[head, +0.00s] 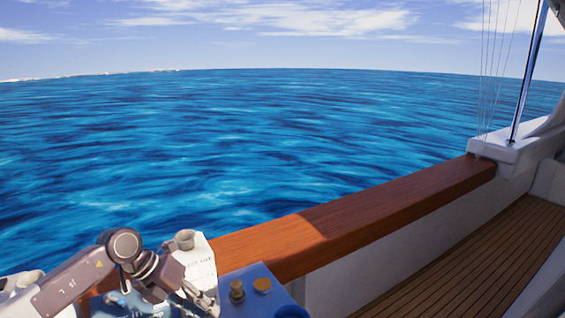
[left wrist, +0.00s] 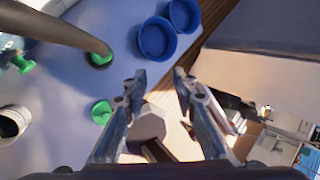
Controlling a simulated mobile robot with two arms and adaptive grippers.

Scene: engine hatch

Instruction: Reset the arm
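My left arm comes in at the lower left of the head view, and its gripper (head: 203,300) hangs low near the bottom edge, left of a blue box (head: 250,287). In the left wrist view my left gripper (left wrist: 158,77) is open, with a clear gap between the fingertips and nothing held. A pale blocky object with a dark handle-like part (left wrist: 147,125) shows between the fingers, farther off; I cannot tell what it is. My right gripper is in neither view.
A wooden rail (head: 350,220) runs along the boat's side, with slatted deck (head: 470,260) at right. The wrist view shows blue round cups (left wrist: 157,39), a green cap (left wrist: 102,112) and a thick hose (left wrist: 60,30) on a bluish surface.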

